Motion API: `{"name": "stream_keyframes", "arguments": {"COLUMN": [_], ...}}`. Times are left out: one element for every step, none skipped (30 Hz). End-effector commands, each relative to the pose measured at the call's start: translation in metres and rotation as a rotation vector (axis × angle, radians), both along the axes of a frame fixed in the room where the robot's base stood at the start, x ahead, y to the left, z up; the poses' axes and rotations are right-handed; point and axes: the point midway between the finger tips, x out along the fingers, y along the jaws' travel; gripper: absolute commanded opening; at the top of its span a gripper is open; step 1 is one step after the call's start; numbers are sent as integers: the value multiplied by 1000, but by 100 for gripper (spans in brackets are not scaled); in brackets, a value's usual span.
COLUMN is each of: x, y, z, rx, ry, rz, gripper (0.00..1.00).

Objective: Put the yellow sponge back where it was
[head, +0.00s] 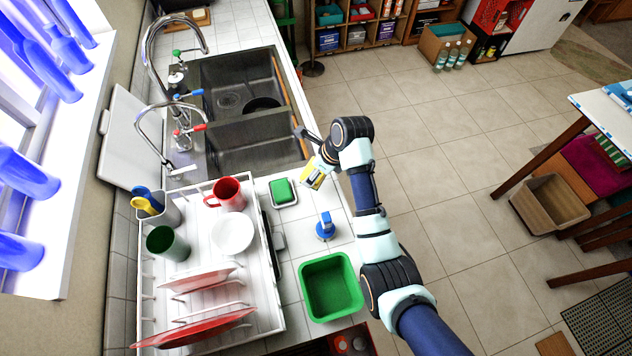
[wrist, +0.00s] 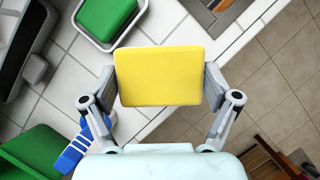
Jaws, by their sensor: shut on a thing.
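The yellow sponge (wrist: 160,76) is held between the two fingers of my gripper (wrist: 158,82) in the wrist view. In the head view, the sponge (head: 313,176) shows at the end of my arm, beside the counter's right edge. My gripper is shut on it, above the counter edge and right of a white dish (head: 295,201). A green sponge (head: 281,190) lies in that dish, which also shows at the upper left of the wrist view (wrist: 142,9). Whether the yellow sponge touches anything below is hard to tell.
A blue-handled brush (head: 325,227) and a green tub (head: 331,287) stand on the counter near my arm. The white dish rack (head: 276,318) with mugs and plates is to the left. The double sink (head: 243,138) lies behind, with a wooden strip along its right edge.

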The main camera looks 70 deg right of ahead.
Motion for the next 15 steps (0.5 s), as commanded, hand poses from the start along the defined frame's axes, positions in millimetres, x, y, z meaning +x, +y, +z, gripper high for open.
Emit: {"name": "stream_keyframes", "arguments": {"x": [0,0,0,0,0,0,0,0,0,0,0,0,0,0,0], "y": [0,0,0,0,0,0,0,0,0,0,1,0,0,0,0], "z": [-10,-13,-17,-18,-19,-19,-20,-21,-27,-32,-39,-47,-52,-56,-60], "rx": [1,1,0,-1,-1,-1,-1,-1,1,1,2,1,2,2,0], "ry": [1,1,0,-1,-1,-1,-1,-1,1,1,2,1,2,2,0], "rz": [-1,-1,-1,-1,-1,-1,-1,-1,-1,-1,0,-1,0,0,-1], "gripper": [60,60,60,60,60,60,60,60,60,60,60,60,60,60,60]}}
